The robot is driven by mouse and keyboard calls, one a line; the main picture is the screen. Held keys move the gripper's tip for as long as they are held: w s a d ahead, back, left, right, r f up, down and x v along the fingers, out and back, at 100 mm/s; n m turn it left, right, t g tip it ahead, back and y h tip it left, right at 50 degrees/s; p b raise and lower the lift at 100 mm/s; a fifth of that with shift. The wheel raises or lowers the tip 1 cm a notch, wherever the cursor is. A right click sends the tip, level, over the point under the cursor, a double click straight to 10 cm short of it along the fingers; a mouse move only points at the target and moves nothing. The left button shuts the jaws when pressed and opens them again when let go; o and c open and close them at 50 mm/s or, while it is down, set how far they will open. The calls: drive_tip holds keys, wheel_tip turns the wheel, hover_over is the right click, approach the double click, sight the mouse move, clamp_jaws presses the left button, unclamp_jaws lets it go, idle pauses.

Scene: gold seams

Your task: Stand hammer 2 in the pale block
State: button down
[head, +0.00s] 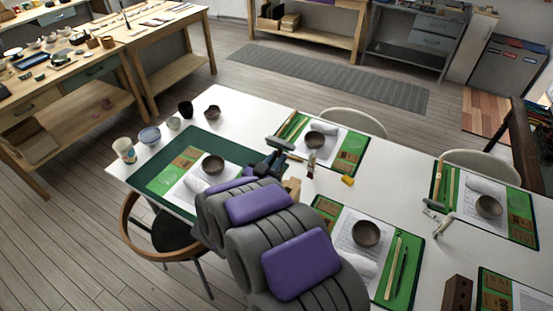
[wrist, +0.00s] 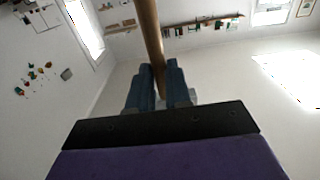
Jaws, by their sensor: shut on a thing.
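My gripper (wrist: 160,80) is shut on a round wooden handle (wrist: 149,32), which I take to be hammer 2. The handle runs out from between the blue-grey fingers to the top of the wrist view; no hammer head shows there. In the head view my gripper (head: 268,163) is over the white table, at the far end of my grey and purple arm. A grey-headed tool (head: 279,143) with a brown handle shows just beyond it; I cannot tell whether it is the held one. The pale block (head: 292,187) is close to the gripper, partly hidden by my arm.
Green mats (head: 355,149) with papers, dark bowls (head: 366,233) and sticks lie along the white table (head: 232,127). A small yellow piece (head: 347,180) lies near the pale block. Cups (head: 124,150) stand at the left end. A dark brown block (head: 457,295) is at the front right.

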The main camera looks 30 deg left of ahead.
drive_tip(key=shift+a, duration=0.2)
drive_tip(key=shift+d+f, duration=0.3)
drive_tip(key=shift+f, duration=0.05)
drive_tip(key=shift+f, duration=0.1)
drive_tip(key=shift+a+f, duration=0.15)
drive_tip(key=shift+f, duration=0.15)
drive_tip(key=shift+f+b, duration=0.1)
drive_tip(key=shift+b, duration=0.2)
wheel_tip(320, 180, down, 8)
drive_tip(key=b, duration=0.2)
idle(3.3)
drive_tip(key=c, duration=1)
unclamp_jaws()
drive_tip(key=shift+s, duration=0.15)
